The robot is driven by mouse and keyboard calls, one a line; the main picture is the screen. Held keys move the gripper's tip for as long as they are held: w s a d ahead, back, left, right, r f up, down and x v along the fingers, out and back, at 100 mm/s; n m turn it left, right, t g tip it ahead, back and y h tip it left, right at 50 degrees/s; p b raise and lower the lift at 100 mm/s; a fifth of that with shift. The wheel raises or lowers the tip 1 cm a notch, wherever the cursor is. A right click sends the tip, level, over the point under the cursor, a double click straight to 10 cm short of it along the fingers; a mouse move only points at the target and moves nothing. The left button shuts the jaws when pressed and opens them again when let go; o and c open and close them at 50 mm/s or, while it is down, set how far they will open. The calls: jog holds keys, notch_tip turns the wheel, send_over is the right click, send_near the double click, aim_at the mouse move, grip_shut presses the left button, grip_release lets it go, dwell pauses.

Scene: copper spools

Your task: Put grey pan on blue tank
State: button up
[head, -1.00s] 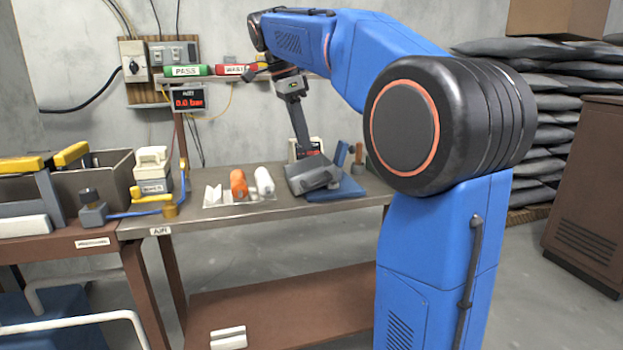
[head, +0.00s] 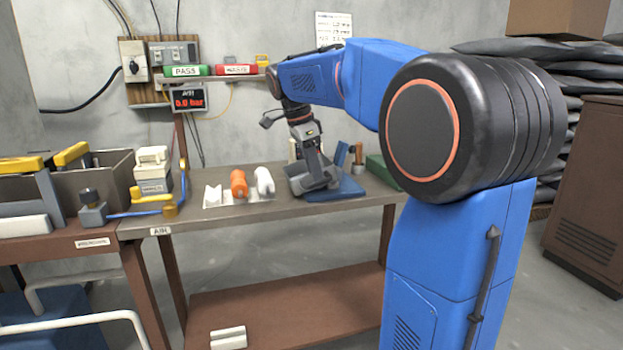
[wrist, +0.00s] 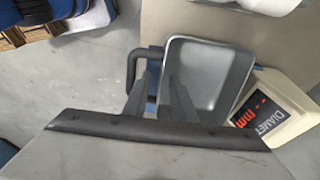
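The grey pan (head: 306,187) is at the right part of the metal bench, beside a flat blue base. In the wrist view the pan (wrist: 222,75) is an open, round-cornered box with a dark handle on its left. My gripper (head: 319,168) is over the pan, pointing down. In the wrist view its two dark fingers (wrist: 158,100) are apart, with the pan's left wall between them; contact cannot be told. A blue tank-like body (head: 70,308) with white pipes shows at the lower left, under the left bench, partly cut off.
Orange and white rolls (head: 238,184) lie left of the pan. A box with a diameter readout (wrist: 268,112) is close beside the pan. A blue hose with yellow fittings (head: 150,196) is at the bench's left. The lower shelf (head: 300,305) is mostly clear.

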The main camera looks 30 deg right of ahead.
jog(key=shift+c, duration=0.5)
grip_shut()
